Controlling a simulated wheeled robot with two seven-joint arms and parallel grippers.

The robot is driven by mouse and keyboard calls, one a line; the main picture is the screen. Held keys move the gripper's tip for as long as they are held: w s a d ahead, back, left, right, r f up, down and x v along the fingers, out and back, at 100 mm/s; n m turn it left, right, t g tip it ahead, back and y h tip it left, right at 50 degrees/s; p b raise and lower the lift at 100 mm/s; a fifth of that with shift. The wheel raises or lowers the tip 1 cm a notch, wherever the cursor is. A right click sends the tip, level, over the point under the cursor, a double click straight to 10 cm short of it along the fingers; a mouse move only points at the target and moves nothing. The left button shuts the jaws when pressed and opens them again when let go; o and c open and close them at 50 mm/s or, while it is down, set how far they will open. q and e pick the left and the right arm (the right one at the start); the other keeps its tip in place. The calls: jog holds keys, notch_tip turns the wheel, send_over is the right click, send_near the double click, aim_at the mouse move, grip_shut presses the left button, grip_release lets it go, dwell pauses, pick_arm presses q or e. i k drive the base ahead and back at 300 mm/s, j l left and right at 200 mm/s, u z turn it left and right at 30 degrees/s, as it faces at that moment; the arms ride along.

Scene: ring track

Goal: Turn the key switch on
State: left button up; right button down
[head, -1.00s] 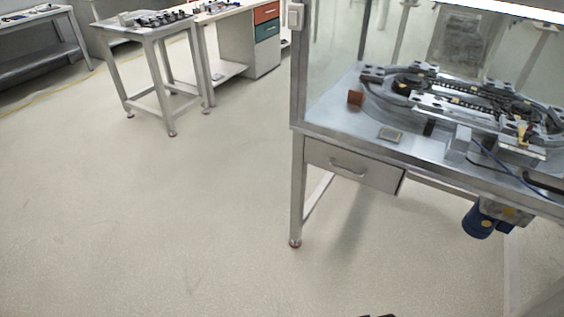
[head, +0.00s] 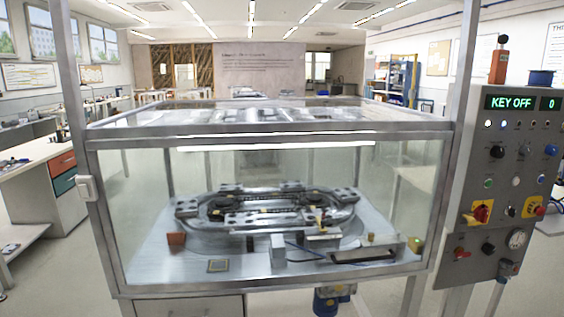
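A grey control panel (head: 500,185) stands at the right of the head view, beside the glass enclosure. Its display (head: 523,102) reads "KEY OFF" and "0" in green. Below the display are small lamps, a black knob (head: 497,152), a blue knob (head: 551,150), several buttons, and a red-and-yellow rotary switch (head: 481,213). A smaller black knob (head: 510,211) sits between the yellow plates. The controls are too small to tell which one is the key switch. Neither of my grippers shows in the head view.
A glass-walled enclosure (head: 270,200) with a metal frame fills the middle, with an oval ring track (head: 265,208) inside. A red block (head: 176,239) lies on its deck. A bench with drawers (head: 62,172) stands at left. Free floor shows at lower left.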

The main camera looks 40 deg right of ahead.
aim_at(509, 210)
jog(key=z, duration=2.45)
jog(key=i, duration=1)
jog(key=j+u, duration=0.05)
